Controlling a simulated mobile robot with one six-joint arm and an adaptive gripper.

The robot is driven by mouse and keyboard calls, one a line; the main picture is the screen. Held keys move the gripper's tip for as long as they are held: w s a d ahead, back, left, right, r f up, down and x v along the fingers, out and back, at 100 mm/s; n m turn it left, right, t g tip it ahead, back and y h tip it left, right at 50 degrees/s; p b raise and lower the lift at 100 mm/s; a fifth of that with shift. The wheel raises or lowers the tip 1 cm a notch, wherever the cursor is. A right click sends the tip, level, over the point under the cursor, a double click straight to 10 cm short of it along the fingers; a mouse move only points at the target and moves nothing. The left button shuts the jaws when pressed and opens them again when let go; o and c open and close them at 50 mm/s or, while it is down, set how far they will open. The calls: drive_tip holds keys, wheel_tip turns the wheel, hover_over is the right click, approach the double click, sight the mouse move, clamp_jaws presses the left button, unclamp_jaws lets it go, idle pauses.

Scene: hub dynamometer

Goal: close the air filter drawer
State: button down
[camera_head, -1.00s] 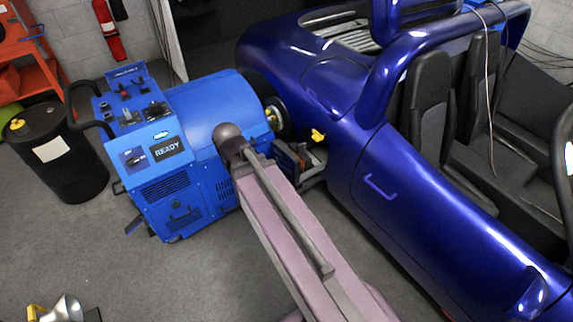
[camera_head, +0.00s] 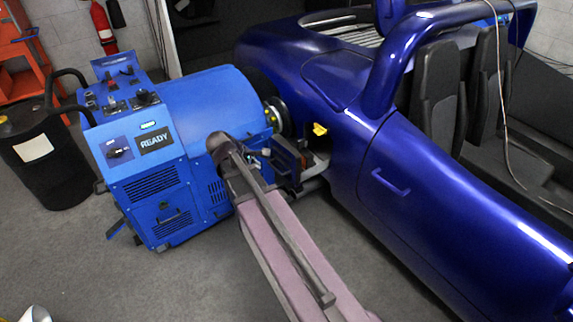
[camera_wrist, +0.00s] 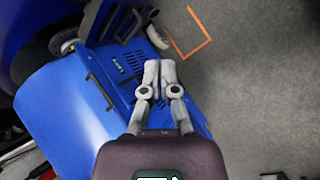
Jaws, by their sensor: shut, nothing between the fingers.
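The blue dynamometer cabinet (camera_head: 185,170) stands left of the car. On its front, a lower slatted panel with a dark handle (camera_head: 172,217) looks like the air filter drawer; I cannot tell how far it stands out. In the wrist view the blue cabinet (camera_wrist: 65,115) lies behind my gripper, with a slatted face (camera_wrist: 127,63) near the fingers. My gripper (camera_wrist: 158,66) is shut and empty, its two fingertips together. I cannot tell whether it touches the cabinet. In the head view my arm reaches up beside the cabinet's right side, and the fingers are not clearly visible.
A blue car (camera_head: 400,190) stands close on the right, joined to the cabinet near a hub (camera_head: 274,115). A black drum (camera_head: 45,160) stands at the left, near an orange rack (camera_head: 35,60). Grey floor (camera_head: 150,285) in front of the cabinet is clear.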

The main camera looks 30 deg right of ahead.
sight(290, 153)
drive_tip(key=w+d+f+n+t+h+b, duration=0.2)
drive_tip(key=w+d+f+n+h+b, duration=0.4)
drive_tip(key=b, duration=1.2)
drive_tip(key=w+d+f+n, duration=0.1)
drive_tip(key=w+f+n, duration=0.3)
drive_tip(key=n, duration=0.1)
drive_tip(key=shift+w+f, duration=0.3)
drive_tip(key=shift+f, duration=0.1)
drive_tip(key=shift+d+h, duration=0.2)
drive_tip(key=shift+h, duration=0.1)
drive_tip(key=b+x, duration=0.4)
drive_tip(key=x, duration=0.9)
drive_tip(key=shift+w+d+f+b, duration=0.15)
drive_tip(key=shift+w+d+b, duration=0.15)
drive_tip(key=shift+b, duration=0.1)
